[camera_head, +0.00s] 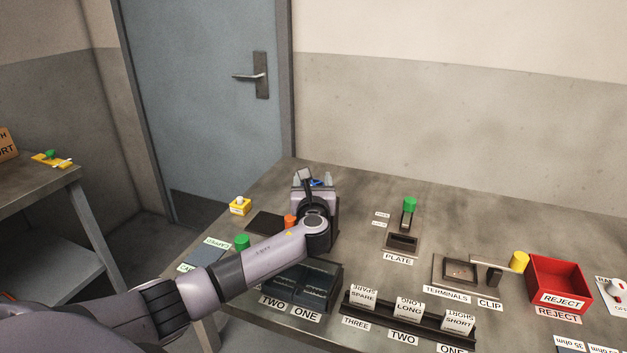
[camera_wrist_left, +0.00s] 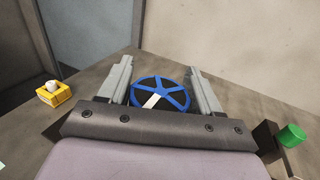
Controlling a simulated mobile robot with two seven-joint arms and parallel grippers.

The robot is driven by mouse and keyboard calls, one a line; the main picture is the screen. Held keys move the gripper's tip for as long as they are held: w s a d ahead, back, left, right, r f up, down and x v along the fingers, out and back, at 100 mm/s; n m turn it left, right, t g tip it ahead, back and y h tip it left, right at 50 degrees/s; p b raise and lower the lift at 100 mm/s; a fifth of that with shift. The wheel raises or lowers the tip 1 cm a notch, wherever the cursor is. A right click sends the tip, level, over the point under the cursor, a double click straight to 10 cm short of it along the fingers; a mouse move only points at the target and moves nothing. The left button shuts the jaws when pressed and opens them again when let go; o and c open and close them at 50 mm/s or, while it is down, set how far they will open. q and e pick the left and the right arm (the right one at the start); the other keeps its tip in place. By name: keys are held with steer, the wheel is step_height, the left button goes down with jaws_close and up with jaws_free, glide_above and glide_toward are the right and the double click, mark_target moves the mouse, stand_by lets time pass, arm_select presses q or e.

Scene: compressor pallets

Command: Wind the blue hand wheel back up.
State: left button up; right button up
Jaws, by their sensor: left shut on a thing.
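The blue hand wheel (camera_wrist_left: 174,97) lies near the far edge of the table, with blue spokes, dark gaps and one white mark on its near side. In the head view only a small blue part of the wheel (camera_head: 316,182) shows past my left wrist. My left gripper (camera_wrist_left: 160,70) reaches over it from the near side, with one grey finger on each side of the rim, shut on the wheel. In the head view the left gripper (camera_head: 313,181) is partly hidden by its own wrist. My right gripper is in neither view.
A yellow block with a white knob (camera_head: 240,206) stands to the left. A green knob (camera_head: 410,204) stands by the plate fixture to the right. A dark two-part bin (camera_head: 338,283) and a labelled rack (camera_head: 425,329) are nearer. A red reject bin (camera_head: 560,273) is far right.

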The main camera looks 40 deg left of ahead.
arm_select(q)
steer(key=shift+f, duration=0.1)
stand_by(0.3)
steer(key=o, duration=1)
steer(key=shift+c, duration=0.2)
steer(key=shift+s, duration=0.1)
steer(key=v, duration=0.7)
steer(key=shift+s+d, duration=0.1)
steer(key=shift+d, duration=0.1)
